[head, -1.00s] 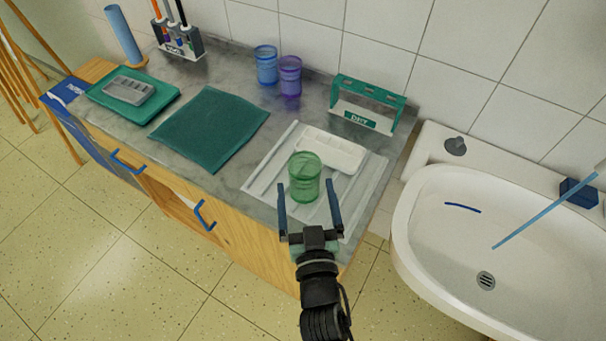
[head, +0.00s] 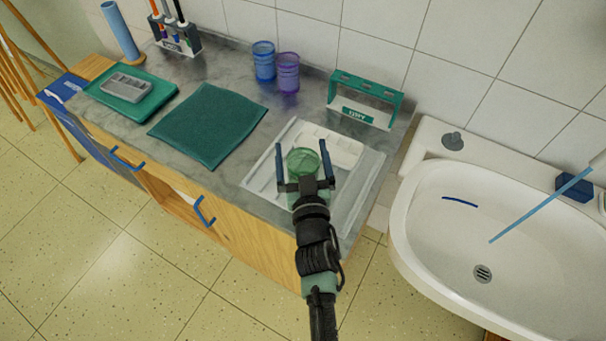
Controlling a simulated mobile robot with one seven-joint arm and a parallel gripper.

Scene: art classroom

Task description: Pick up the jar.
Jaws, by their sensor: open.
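A green see-through jar (head: 303,161) stands upright on the pale ribbed drying mat (head: 354,205) at the right part of the counter. My gripper (head: 303,163) is open, with one dark blue finger to the left of the jar and one to the right. The jar's upper part shows between the fingers. I cannot tell whether either finger touches the jar.
A white palette (head: 335,147) lies just behind the jar. A green and white rack (head: 365,98) stands at the back. Blue (head: 264,60) and purple (head: 287,72) jars stand against the wall. A teal cloth (head: 209,125) lies left; a sink (head: 500,240) is right.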

